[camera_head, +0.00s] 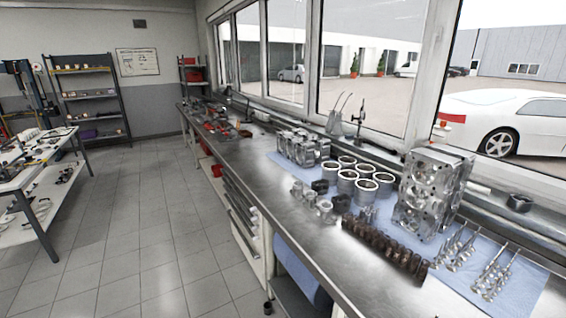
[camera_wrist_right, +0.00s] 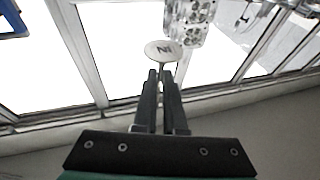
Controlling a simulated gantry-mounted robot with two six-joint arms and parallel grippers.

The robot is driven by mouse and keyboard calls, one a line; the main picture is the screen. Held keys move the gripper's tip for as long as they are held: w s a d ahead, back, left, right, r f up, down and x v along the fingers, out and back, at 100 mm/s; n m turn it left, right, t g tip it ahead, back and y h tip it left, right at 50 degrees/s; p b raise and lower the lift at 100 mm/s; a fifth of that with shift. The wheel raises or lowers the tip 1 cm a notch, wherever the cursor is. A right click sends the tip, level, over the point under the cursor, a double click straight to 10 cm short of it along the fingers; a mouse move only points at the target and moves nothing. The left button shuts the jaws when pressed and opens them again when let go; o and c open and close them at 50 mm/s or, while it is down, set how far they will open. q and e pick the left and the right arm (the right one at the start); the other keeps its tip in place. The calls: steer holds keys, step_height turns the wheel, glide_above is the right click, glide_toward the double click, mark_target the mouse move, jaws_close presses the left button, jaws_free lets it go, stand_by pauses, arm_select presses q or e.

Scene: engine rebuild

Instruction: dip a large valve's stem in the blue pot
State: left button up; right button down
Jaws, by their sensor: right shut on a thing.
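My right gripper (camera_wrist_right: 160,76) shows in the right wrist view, shut on a valve. The valve's pale round head (camera_wrist_right: 163,50) stands just beyond the fingertips, with dark lettering on its face that looks like "IN". A short bit of stem shows under the head; the rest is hidden between the fingers. Neither gripper shows in the head view. I cannot make out a blue pot in either view.
The long metal bench (camera_head: 227,160) runs under the windows. A blue mat (camera_head: 528,290) holds a cylinder head (camera_head: 430,193), ring-topped cylinders (camera_head: 367,190), a dark shaft (camera_head: 385,247) and slim metal parts (camera_head: 495,275). The bench's front strip is mostly clear.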

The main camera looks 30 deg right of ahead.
steer(key=shift+r+p, duration=0.4)
steer(key=shift+r, duration=0.3)
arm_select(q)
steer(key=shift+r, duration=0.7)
arm_select(e)
steer(key=shift+f, duration=0.1)
steer(key=shift+a+r, duration=0.2)
steer(key=shift+r, duration=0.1)
arm_select(q)
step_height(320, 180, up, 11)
steer(key=p, duration=1)
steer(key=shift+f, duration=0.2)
arm_select(e)
steer(key=a+r, duration=0.8)
steer(key=a, duration=0.1)
steer(key=shift+s+a+r, duration=0.2)
steer(key=shift+s+a, duration=0.1)
